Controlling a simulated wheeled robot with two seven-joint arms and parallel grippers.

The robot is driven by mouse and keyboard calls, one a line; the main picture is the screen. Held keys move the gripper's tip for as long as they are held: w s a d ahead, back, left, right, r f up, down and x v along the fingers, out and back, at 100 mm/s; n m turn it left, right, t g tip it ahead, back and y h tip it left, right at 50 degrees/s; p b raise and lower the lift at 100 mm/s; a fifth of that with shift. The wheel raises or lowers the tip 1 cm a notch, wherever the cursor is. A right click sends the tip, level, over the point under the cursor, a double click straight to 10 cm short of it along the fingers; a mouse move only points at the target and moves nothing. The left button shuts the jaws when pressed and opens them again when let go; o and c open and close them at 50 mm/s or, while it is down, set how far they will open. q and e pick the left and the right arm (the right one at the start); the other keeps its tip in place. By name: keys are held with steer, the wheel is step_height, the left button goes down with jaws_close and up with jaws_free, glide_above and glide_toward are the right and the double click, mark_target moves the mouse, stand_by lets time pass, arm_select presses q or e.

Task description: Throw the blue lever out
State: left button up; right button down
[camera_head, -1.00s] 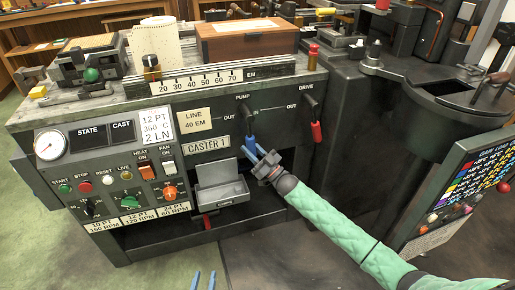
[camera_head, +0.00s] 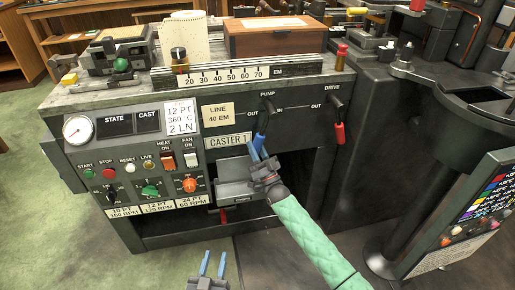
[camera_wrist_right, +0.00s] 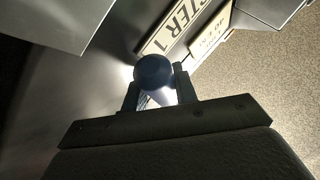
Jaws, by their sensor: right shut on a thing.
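The blue lever (camera_head: 261,138) hangs below the PUMP label on the caster's front panel. It leans down and slightly left, toward the OUT mark. My right gripper (camera_head: 259,154) is shut on the lever's lower end. The right wrist view shows the lever's dark round knob (camera_wrist_right: 155,72) between the two fingers, with the CASTER 1 plate behind it. My left gripper (camera_head: 212,265) is low in the head view, empty and open, its blue fingers apart, away from the machine.
A red lever (camera_head: 340,132) hangs under the DRIVE label to the right. A grey tray (camera_head: 233,188) juts out below the CASTER 1 plate, close to my right gripper. Buttons and knobs (camera_head: 150,190) fill the panel's left side. Green floor is open at left.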

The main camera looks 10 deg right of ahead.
steer(key=shift+a, duration=0.1)
steer(key=c, duration=1.4)
jaws_free()
steer(key=v, duration=0.7)
steer(key=shift+s+f, duration=0.3)
